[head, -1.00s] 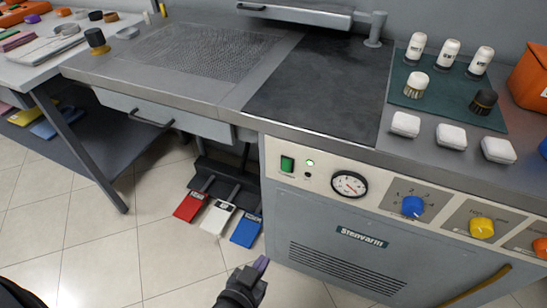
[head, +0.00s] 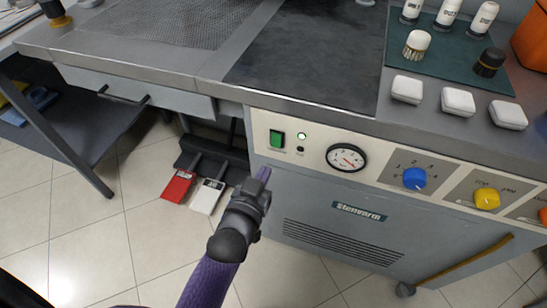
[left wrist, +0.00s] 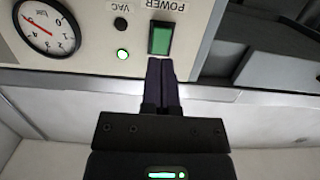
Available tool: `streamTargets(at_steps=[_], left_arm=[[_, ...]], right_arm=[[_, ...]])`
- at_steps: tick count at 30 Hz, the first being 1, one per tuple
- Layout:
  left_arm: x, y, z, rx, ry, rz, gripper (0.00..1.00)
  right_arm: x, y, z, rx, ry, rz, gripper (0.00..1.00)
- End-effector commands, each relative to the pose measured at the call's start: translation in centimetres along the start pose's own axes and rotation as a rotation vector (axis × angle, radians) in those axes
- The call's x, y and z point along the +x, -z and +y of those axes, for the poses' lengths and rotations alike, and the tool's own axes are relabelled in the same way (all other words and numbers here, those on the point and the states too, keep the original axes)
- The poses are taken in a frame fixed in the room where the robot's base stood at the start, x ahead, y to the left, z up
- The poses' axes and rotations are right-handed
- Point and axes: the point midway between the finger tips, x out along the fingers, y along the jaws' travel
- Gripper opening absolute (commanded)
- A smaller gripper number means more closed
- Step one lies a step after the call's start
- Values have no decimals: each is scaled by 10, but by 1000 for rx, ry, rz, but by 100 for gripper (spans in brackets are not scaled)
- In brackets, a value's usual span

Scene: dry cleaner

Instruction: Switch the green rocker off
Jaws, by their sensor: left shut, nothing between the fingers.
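My right gripper is not in view.
A pressure gauge (head: 346,157), a blue knob (head: 414,178) and a yellow knob (head: 486,198) are along the panel. The worktop edge overhangs above. A red pedal (head: 178,186) and a white pedal (head: 207,196) are on the floor at left.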

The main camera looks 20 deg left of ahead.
Motion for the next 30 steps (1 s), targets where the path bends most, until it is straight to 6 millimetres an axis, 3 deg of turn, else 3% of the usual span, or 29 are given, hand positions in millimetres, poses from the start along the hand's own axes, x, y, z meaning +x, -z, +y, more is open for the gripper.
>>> streamTargets(at_steps=[3, 10, 22, 26, 30], left_arm=[[26, -4, 0, 0, 1, 2, 0], [58, -3, 0, 1, 1, 0, 0], [63, 0, 0, 1, 1, 0, 0], [71, -11, 0, 1, 0, 61, 0], [69, -1, 0, 1, 1, 59, 0]], right_arm=[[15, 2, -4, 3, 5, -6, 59], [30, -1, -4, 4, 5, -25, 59], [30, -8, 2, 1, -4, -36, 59], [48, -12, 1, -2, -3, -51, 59], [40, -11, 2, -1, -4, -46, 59]])
